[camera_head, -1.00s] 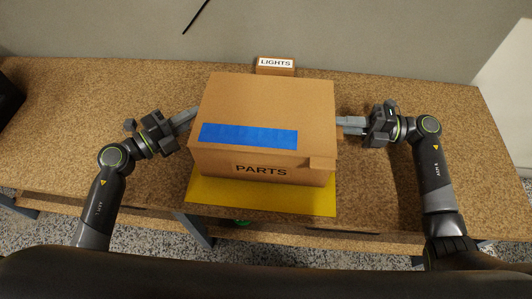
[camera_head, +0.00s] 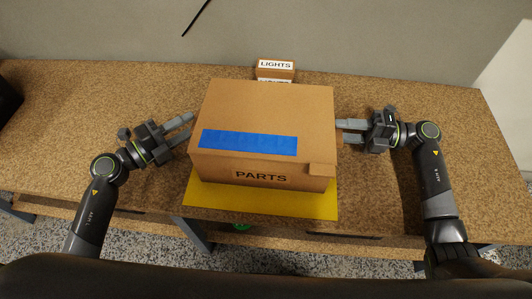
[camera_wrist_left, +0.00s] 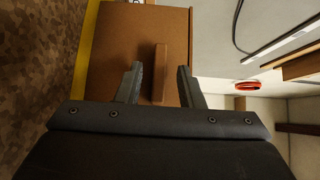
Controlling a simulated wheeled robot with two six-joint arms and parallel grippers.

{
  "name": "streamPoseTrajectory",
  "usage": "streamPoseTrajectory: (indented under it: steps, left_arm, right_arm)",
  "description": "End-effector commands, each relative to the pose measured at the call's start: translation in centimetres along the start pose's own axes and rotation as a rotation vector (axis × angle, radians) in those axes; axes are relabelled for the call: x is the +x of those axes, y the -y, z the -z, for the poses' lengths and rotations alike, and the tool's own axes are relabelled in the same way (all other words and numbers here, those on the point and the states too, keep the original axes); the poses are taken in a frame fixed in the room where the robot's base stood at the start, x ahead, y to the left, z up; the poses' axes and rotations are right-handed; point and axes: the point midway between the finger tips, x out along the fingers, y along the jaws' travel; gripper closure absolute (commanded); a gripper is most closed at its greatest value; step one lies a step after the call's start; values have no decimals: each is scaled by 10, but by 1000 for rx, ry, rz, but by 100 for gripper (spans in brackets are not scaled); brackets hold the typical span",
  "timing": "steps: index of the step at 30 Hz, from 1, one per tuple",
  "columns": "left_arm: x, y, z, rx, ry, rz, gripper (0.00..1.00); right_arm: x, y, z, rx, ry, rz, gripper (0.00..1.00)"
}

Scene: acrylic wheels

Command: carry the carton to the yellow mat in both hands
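The brown carton (camera_head: 262,105), marked PARTS with a blue strip on top, sits upright on the yellow mat (camera_head: 262,201); mat shows along its front and sides. My left gripper (camera_head: 191,126) is open just left of the carton, its fingers apart from it. In the left wrist view, a brown tab (camera_wrist_left: 160,72) on the carton's side lies between the spread fingers of that gripper (camera_wrist_left: 160,82), gripped by neither. My right gripper (camera_head: 340,130) is at the carton's right side, its two fingers spread apart; any tab there is hidden.
A small box marked LIGHTS (camera_head: 275,66) stands behind the carton near the wall. A dark object (camera_head: 8,98) is at the far left edge.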

Motion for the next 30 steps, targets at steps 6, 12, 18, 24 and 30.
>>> streamPoseTrajectory:
  steps: [6, 12, 18, 24, 30]
  left_arm:
    - [-42, -2, 0, 0, 0, -7, 66]
    - [-74, -1, 0, -1, 1, -7, 66]
    - [-94, -1, 0, -1, 0, -4, 66]
    - [-103, 0, 0, 0, 1, -2, 66]
    - [-104, 0, 0, 1, 1, -1, 66]
  right_arm:
    - [0, 0, 0, 0, 0, 0, 66]
    - [0, 0, 0, 0, 0, 0, 66]
    - [0, 0, 0, 0, 0, 0, 66]
    - [-1, 0, 0, 0, 0, 1, 66]
    - [-26, 1, 0, 2, 2, 5, 66]
